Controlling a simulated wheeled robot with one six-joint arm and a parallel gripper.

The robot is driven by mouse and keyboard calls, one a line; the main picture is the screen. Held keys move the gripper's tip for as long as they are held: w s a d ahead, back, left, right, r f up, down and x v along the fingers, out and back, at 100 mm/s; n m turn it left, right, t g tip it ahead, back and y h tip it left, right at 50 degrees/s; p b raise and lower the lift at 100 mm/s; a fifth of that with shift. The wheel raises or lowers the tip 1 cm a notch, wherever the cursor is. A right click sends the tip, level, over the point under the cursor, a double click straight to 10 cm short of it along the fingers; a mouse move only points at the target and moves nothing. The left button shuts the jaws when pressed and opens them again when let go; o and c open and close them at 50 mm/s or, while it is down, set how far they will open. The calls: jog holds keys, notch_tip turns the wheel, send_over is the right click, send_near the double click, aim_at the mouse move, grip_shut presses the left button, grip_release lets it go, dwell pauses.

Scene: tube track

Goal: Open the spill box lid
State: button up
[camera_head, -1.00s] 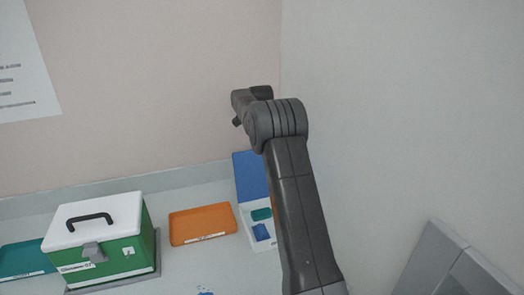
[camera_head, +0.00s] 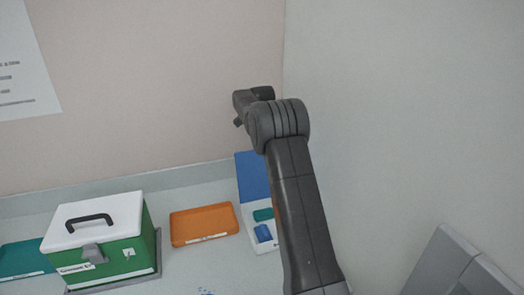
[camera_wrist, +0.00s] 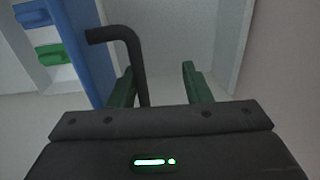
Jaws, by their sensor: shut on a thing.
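The spill box (camera_head: 247,222) is a white box on the bench, partly hidden behind my arm in the head view. Its blue lid (camera_head: 252,176) stands raised at the back, and the open inside shows a green item (camera_head: 263,214) and a blue item (camera_head: 263,233). In the wrist view, the blue lid (camera_wrist: 88,50) runs along the left with a black bent handle (camera_wrist: 128,42) on it. My gripper (camera_wrist: 158,85) has the handle bar between its green fingers, close to the left one, and is shut on it. My gripper's fingertips are hidden in the head view.
An orange tray (camera_head: 203,225) lies left of the spill box. A green case with a white lid (camera_head: 120,212) stands further left, beside a teal tray (camera_head: 22,259). Walls rise close behind and to the right. A grey panel (camera_head: 455,268) is at lower right.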

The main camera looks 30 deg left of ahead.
jog(key=shift+w+a+r, duration=0.1)
jog(key=shift+r, duration=0.25)
notch_tip(320, 180, up, 13)
jog(key=b, duration=0.1)
jog(key=shift+s+d, duration=0.35)
jog(key=shift+d, duration=0.05)
notch_tip(320, 180, down, 9)
jog(key=shift+w+a, duration=0.2)
jog(key=shift+a, duration=0.05)
dwell(0.3)
